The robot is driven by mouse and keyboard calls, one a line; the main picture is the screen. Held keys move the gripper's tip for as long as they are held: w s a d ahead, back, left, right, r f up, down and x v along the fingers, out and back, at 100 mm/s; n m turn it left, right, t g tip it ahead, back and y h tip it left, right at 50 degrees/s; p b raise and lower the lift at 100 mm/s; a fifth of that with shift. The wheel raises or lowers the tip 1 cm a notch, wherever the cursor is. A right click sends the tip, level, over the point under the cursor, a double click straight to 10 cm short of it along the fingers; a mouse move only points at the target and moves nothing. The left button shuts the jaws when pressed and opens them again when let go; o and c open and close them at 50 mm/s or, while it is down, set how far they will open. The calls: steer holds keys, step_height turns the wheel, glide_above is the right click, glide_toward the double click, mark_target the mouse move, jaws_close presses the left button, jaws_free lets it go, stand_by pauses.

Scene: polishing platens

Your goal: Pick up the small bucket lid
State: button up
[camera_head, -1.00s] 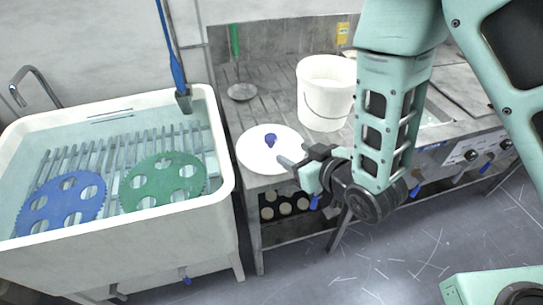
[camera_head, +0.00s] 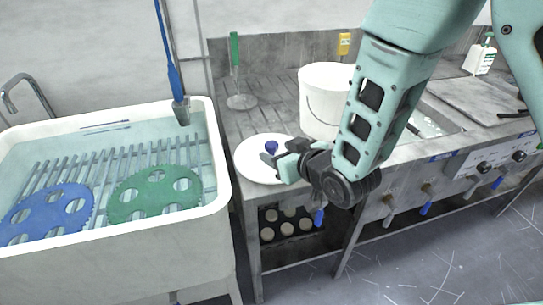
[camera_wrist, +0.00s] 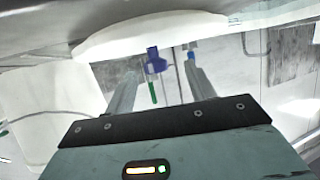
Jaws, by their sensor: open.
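The small bucket lid (camera_head: 254,164) is a white disc with a blue knob (camera_head: 271,147) on top. It lies flat near the left front corner of the grey bench. My gripper (camera_head: 274,160) is open at the knob, over the lid's right side. In the wrist view the blue knob (camera_wrist: 155,62) shows between the two fingers (camera_wrist: 160,85), apart from both as seen there.
A white bucket (camera_head: 322,105) stands behind my gripper, close to my arm. A white sink tub (camera_head: 222,190) with a blue disc (camera_head: 45,212) and a green disc (camera_head: 155,193) is at left. A green-handled tool (camera_head: 235,52) stands behind the lid.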

mark_target(276, 149)
steer(key=x, duration=0.2)
steer(key=p+x, duration=0.1)
steer(key=x, duration=0.2)
steer(key=shift+w+d+f, duration=0.15)
steer(key=shift+w, duration=0.3)
steer(key=c, duration=1.1)
